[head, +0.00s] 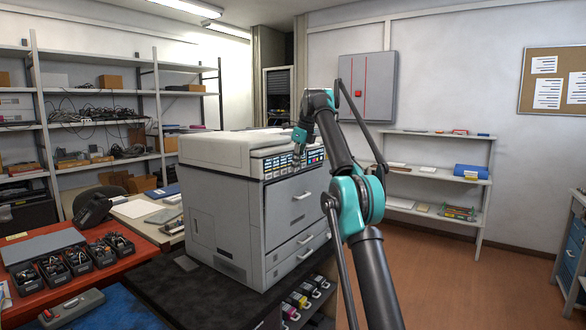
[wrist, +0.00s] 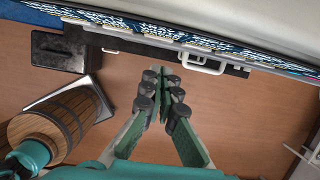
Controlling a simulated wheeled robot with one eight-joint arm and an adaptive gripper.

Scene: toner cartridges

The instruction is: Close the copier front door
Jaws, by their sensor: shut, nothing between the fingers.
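The copier (head: 228,195) is a large light-grey machine on a dark-topped stand. Its front door (head: 293,215) is the broad upper front panel with a pale handle (head: 302,196). The door looks upright and flush with the body, with no clear gap. My gripper (head: 297,165) hangs in front of the labelled control panel, above the door handle, and partly covers the panel. In the wrist view my gripper (wrist: 165,72) has its fingers together with nothing between them. A white handle (wrist: 203,64) stands out just beyond the fingertips; I cannot tell whether they touch.
Several coloured cartridges (head: 298,300) sit in the stand below the copier. A red table (head: 62,243) with dark bins is at left. A wall shelf (head: 430,180) stands behind at right. A wooden barrel (wrist: 62,115) shows on the wrist view's left. Brown floor is open at right.

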